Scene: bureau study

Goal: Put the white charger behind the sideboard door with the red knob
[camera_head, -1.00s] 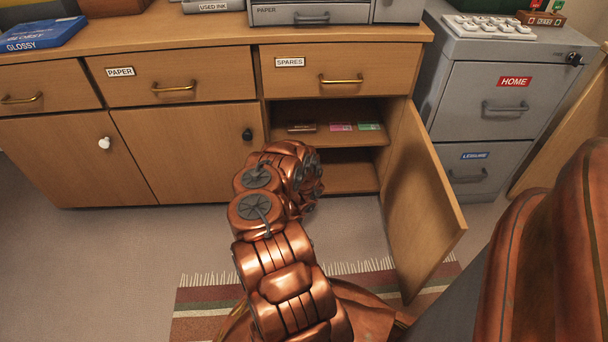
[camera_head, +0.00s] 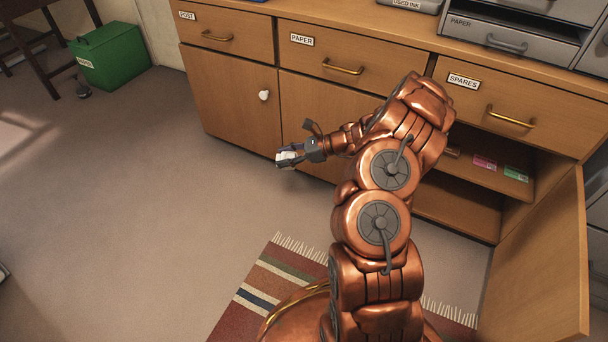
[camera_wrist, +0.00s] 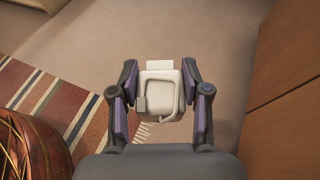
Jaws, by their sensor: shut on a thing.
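In the wrist view the charger (camera_wrist: 160,95) sits between the two purple-padded fingers (camera_wrist: 160,103). The sideboard (camera_head: 232,107) has a closed left door with a white knob (camera_head: 264,96). The right door (camera_head: 545,265) stands open, showing a shelf (camera_head: 476,176) with small coloured packs. Its knob is not visible. The knob of the middle door is hidden by my arm. I see no red knob.
Drawers labelled POST, PAPER and SPARES (camera_head: 464,81) run above the doors. A striped fringed rug (camera_head: 262,290) lies on the floor before the sideboard. A green box (camera_head: 112,55) stands far left. The floor at left is mostly clear.

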